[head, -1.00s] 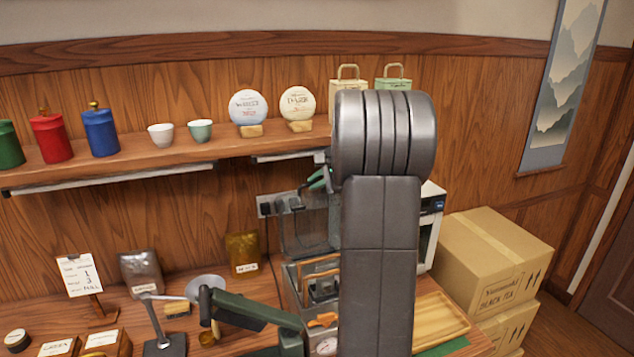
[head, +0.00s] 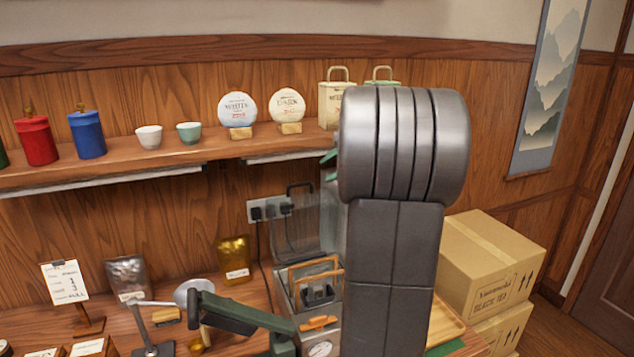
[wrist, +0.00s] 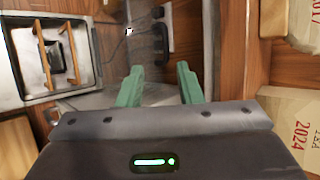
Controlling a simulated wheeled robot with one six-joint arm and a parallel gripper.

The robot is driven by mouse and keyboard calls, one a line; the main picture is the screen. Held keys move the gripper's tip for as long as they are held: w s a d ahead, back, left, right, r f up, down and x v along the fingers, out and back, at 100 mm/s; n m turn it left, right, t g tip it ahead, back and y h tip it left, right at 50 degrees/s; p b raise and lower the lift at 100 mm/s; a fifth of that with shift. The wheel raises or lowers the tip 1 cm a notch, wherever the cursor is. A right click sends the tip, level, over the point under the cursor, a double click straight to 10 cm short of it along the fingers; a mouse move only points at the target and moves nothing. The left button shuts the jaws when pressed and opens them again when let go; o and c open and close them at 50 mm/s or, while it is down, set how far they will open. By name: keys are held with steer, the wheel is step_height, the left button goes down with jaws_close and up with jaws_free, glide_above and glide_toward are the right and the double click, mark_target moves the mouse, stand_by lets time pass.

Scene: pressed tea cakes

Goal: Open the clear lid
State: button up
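The clear lid (head: 294,236) stands raised at the back of the metal steamer (head: 326,341), below the shelf. Its black handle (head: 300,187) is at its upper edge; my arm hides part of the right side. In the wrist view, the handle (wrist: 166,32) is beyond the fingertips, apart from them, and the steamer's well (wrist: 50,55) is uncovered, with a wooden-handled basket inside. My gripper (wrist: 159,68) has its green fingers apart with nothing between them. In the head view, the fingers of my gripper (head: 329,167) show partly beside my arm, above the handle's level.
The shelf (head: 110,165) above holds canisters, cups, tea cakes and bags close to my gripper. A power outlet (head: 268,209) with plugs is behind the lid. A green lamp-like arm (head: 240,318) stands left of the steamer. Cardboard boxes (head: 490,262) stand at right.

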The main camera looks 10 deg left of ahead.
steer(key=shift+v, duration=1.95)
